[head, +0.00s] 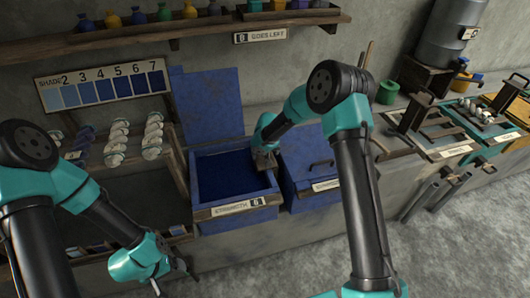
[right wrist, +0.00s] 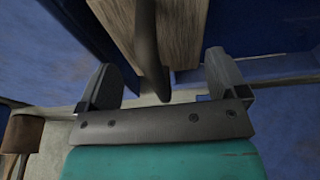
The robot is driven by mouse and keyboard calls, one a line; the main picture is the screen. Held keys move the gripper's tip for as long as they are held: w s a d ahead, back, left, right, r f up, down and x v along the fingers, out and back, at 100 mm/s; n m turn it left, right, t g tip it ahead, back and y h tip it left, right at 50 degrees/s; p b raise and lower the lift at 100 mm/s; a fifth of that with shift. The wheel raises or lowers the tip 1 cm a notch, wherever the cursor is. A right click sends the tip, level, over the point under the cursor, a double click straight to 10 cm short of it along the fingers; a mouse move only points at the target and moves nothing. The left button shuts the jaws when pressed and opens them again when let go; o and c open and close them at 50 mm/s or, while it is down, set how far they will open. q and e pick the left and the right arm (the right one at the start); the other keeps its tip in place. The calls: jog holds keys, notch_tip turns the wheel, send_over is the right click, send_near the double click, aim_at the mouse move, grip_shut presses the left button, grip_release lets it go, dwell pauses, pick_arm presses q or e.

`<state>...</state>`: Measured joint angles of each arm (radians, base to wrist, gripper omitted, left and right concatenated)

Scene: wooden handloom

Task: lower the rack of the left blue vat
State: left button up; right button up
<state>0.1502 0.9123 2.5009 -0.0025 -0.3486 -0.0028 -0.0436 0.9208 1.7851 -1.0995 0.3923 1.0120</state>
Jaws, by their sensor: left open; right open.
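The left blue vat (head: 205,172) stands with its lid (head: 208,103) raised against the wall and dark blue liquid showing inside. Its front plate (head: 238,208) reads STRENGTH 8. My right gripper (head: 265,162) is at the vat's right rim. In the right wrist view my right gripper (right wrist: 163,88) is open, with a dark rod (right wrist: 149,50) and a wooden piece (right wrist: 185,35) ahead, between the fingers. I cannot tell whether they touch. The rack is mostly hidden by my gripper.
A second blue vat (head: 308,165) with a closed lid and handle stands close on the right. Shelves with yarn skeins (head: 117,140) are on the left, under a shade card (head: 100,85). A bottle shelf (head: 200,28) runs above.

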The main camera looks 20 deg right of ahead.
jog(key=shift+o, duration=0.7)
jog(key=shift+w+r+v, duration=0.1)
jog(key=shift+w+v, duration=0.15)
jog(key=shift+v, duration=0.9)
jog(key=shift+w+r+v, duration=0.1)
jog(key=shift+w+v, duration=0.2)
jog(key=shift+v, duration=0.8)
jog(key=shift+w+v, duration=0.25)
jog(key=shift+v, duration=0.9)
